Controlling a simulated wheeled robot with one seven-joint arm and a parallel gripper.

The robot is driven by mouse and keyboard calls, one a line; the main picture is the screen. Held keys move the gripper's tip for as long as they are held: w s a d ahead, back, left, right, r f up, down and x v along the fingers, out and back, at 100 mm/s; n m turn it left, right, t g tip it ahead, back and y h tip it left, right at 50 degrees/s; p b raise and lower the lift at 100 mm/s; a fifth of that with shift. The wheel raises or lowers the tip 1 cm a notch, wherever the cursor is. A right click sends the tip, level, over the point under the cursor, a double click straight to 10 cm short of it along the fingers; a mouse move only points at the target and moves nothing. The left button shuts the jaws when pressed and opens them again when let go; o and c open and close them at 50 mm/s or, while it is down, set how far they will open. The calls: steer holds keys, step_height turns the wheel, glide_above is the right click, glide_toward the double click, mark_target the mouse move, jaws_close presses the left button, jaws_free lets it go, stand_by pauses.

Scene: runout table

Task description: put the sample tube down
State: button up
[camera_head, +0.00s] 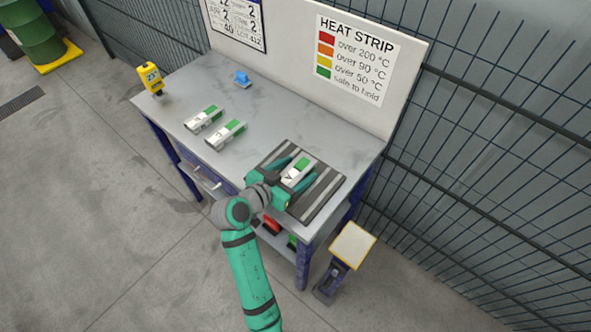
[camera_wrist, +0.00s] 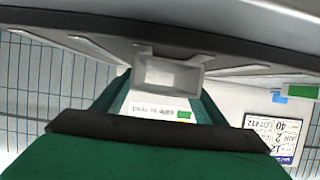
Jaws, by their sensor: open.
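The sample tube (camera_head: 301,166) has a pale label and a green strip on top. It is at the dark slatted rest (camera_head: 325,196) on the right part of the table, between the fingers of my gripper (camera_head: 300,171). The gripper is open, with one teal finger on each side of the tube. In the wrist view the tube's hollow, square grey end (camera_wrist: 168,75) shows between the green fingers. Any gap between fingers and tube is too small to tell. The tube's underside is hidden, so its contact with the slats does not show.
Two similar labelled pieces with green strips (camera_head: 203,119) (camera_head: 226,134) lie left on the grey table (camera_head: 290,112). A blue object (camera_head: 241,77) and a yellow instrument (camera_head: 151,77) stand farther back. A heat-strip board (camera_head: 357,60) rises behind. A yellow-edged plate (camera_head: 352,245) stands front right.

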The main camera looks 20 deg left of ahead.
steer(key=v, duration=1.2)
steer(key=shift+s+r, duration=0.15)
